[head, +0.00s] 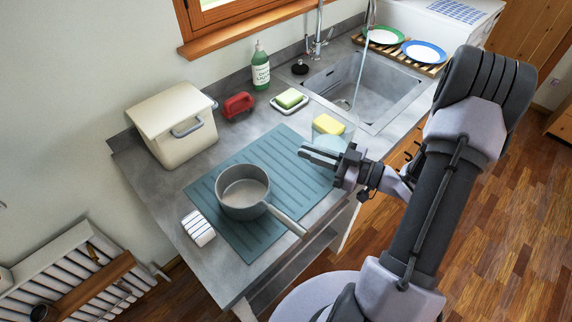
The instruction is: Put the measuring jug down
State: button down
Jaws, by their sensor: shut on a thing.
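The measuring jug (331,143) looks like a clear, pale bluish vessel just behind my gripper's fingers in the head view. Its outline is faint, and the fingers cover its lower part. My gripper (322,157) reaches in from the right and is shut on the jug. The jug is near the right end of the teal ribbed mat (225,183), by the counter's front edge. I cannot tell whether its base touches the surface.
A grey saucepan (243,187) stands on the mat, its handle pointing toward the front edge. A yellow sponge (328,124) shows at the jug's top.

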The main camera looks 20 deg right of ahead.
jog(key=w+a+f+b, duration=0.3)
jog(key=a+f, duration=0.1)
jog(key=a, duration=0.1)
jog(key=shift+a, duration=0.3)
jog(key=shift+f, duration=0.2)
jog(key=c, duration=1.5)
grip_release()
jog(key=shift+c, duration=0.2)
